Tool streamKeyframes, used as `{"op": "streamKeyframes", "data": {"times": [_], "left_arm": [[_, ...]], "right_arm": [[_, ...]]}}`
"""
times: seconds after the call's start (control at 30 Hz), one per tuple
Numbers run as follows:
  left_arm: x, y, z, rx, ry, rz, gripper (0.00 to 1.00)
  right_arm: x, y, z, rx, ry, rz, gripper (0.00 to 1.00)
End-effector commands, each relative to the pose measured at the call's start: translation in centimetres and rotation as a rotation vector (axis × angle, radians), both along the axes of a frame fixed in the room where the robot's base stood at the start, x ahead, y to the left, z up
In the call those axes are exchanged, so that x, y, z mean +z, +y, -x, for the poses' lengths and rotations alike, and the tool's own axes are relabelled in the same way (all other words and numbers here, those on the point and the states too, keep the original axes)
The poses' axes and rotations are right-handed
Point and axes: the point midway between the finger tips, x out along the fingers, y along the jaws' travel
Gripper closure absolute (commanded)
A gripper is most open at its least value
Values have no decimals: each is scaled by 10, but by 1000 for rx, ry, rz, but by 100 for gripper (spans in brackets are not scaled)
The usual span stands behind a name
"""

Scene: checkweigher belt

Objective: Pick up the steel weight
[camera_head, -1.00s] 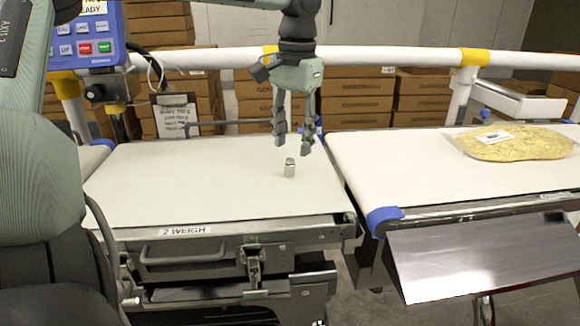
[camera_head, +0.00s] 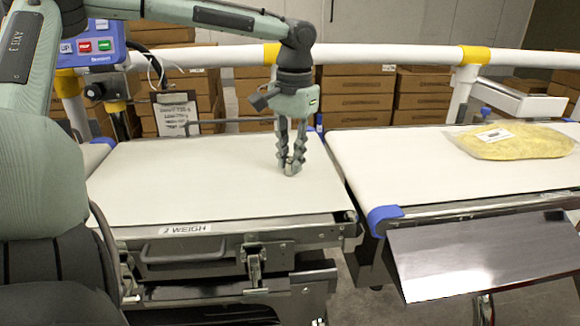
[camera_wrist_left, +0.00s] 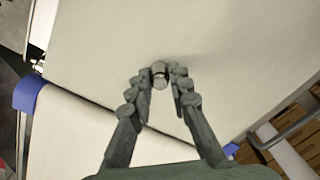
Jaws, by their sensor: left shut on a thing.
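The steel weight (camera_head: 290,170) is a small shiny cylinder with a knob, upright on the white weigh belt (camera_head: 190,180), near its right end. It is mostly hidden behind the fingers in the head view. My left gripper (camera_head: 291,165) points down from above and is shut on the weight, a fingertip on each side of it. In the left wrist view the weight (camera_wrist_left: 159,74) shows between the two fingertips (camera_wrist_left: 160,72). The weight looks to be at belt level; I cannot tell whether it touches. My right gripper is not in view.
A second belt (camera_head: 375,165) lies to the right past a narrow gap, with a yellow bag (camera_head: 515,142) on it. A white rail (camera_head: 380,56) runs behind the belts, with cardboard boxes (camera_head: 355,92) beyond. A control panel (camera_head: 92,44) stands at the back left. The weigh belt's left part is bare.

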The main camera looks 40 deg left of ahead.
Motion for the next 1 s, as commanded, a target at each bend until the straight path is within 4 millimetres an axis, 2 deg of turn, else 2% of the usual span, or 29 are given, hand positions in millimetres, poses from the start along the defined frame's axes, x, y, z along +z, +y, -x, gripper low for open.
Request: {"op": "streamKeyframes", "data": {"times": [0.43, 0.57, 0.67, 1.0], "left_arm": [[8, 0, -1, 0, -2, 0, 100], [23, 0, -1, 0, -5, -2, 100], [44, 0, -1, -1, -5, -2, 100], [86, -4, 73, -4, -8, 2, 100]], "right_arm": [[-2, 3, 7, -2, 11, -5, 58], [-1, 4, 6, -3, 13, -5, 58], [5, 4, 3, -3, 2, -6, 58], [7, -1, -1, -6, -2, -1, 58]]}}
